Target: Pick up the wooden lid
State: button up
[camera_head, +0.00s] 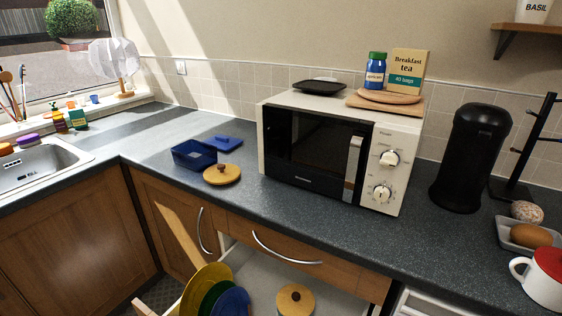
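A round wooden lid (222,175) with a dark knob lies on the dark counter, in front of the blue container and left of the microwave. A second round wooden piece with a knob (295,300) shows low in the open drawer, at the bottom of the head view. It looks like a similar lid; whether it sits on a pot is unclear. My gripper is not in view.
A blue open container (194,155) and a flat blue lid (222,142) are behind the wooden lid. The white microwave (411,150) stands to its right. The open drawer (258,268) holds yellow, green and blue plates (205,288). Counter (140,155) left of the container is clear.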

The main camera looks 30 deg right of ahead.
aim_at(221, 174)
jog(key=i+j+z, duration=0.5)
jog(key=j+z, duration=0.3)
jog(key=i+j+z, duration=0.2)
jog(key=j+z, duration=0.15)
